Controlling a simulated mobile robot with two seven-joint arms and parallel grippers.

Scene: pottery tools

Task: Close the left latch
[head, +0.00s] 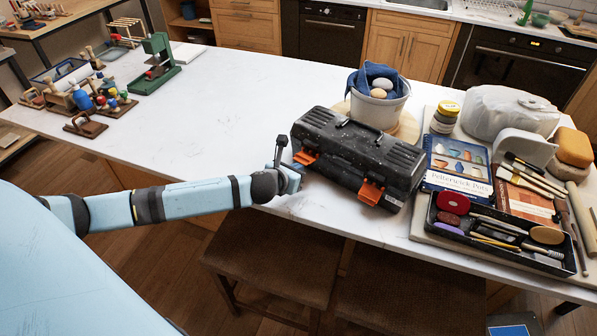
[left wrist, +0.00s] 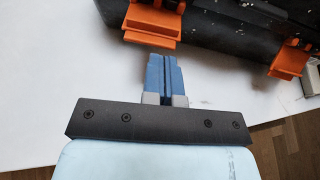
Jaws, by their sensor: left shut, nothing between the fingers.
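A black toolbox (head: 350,150) with a handle on its lid stands near the front edge of the white table. Its left latch (head: 306,157) is orange and juts out from the front face; it shows at the top of the left wrist view (left wrist: 152,25). The orange right latch (head: 371,192) also juts out and shows at the right of the wrist view (left wrist: 289,60). My left gripper (head: 295,170) is shut and empty. Its blue fingertips (left wrist: 161,60) point at the left latch, just short of it, with a small gap visible. My right gripper is not in view.
A grey bucket (head: 379,105) with a blue cloth stands behind the toolbox. A black tool tray (head: 500,262) and books (head: 458,165) lie to its right. Stools (head: 275,260) stand below the table edge.

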